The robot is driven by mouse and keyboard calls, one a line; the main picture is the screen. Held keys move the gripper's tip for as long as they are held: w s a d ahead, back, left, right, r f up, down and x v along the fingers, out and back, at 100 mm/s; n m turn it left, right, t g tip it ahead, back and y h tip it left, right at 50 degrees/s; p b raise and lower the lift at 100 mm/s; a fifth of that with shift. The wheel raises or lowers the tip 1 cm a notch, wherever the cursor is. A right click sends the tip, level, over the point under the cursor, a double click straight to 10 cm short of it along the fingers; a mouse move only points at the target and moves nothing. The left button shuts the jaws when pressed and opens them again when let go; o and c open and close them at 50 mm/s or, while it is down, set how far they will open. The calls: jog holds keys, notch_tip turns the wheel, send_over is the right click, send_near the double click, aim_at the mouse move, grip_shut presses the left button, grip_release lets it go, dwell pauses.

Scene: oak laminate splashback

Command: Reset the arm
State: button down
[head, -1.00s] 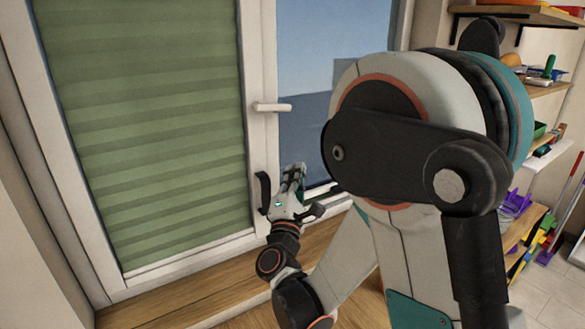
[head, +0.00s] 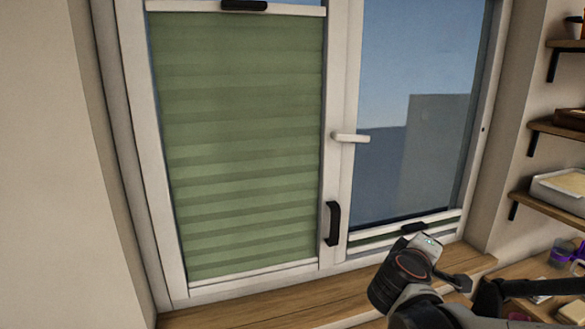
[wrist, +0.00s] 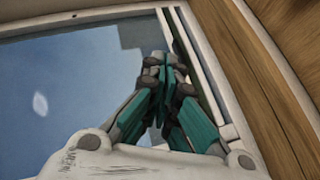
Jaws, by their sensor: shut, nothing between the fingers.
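My gripper (head: 428,248) is at the lower right of the head view, in front of the bottom of the right window pane (head: 410,120) and above the wooden sill. Its fingertips are hard to make out there. In the wrist view my gripper (wrist: 163,64) has its teal and grey fingers brought together at the tips, with nothing held. Window glass and the pale frame show behind them. My arm comes in from the lower right corner of the head view.
A green pleated blind (head: 245,150) covers the left pane. A white window handle (head: 350,138) and a black upright grip (head: 333,223) stick out from the frame. A wooden sill (head: 270,312) runs below. Shelves (head: 550,200) with goods stand at right.

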jog(key=s+a+f+m+g+y+b, duration=0.15)
jog(key=s+a+f+m+y, duration=0.3)
jog(key=s, duration=0.55)
jog(key=s+a+f+m+g+y, duration=0.3)
jog(key=s+a+f+y, duration=0.15)
jog(key=s, duration=0.45)
jog(key=w+r+m+t+y+p, duration=0.55)
jog(key=w+r+m+p, duration=1.75)
jog(key=m, duration=1)
jog(key=w+r+b+x, duration=0.1)
jog(key=r+b+x, duration=0.1)
jog(key=x, duration=1)
jog(key=shift+t+h, duration=0.25)
jog(key=shift+t, duration=0.15)
jog(key=shift+w+d+r+p, duration=0.1)
jog(key=shift+d+r+p, duration=0.15)
jog(key=shift+r, duration=0.85)
jog(key=shift+w+d+r+p, duration=0.15)
jog(key=shift+r+p, duration=0.1)
jog(key=shift+r, duration=0.8)
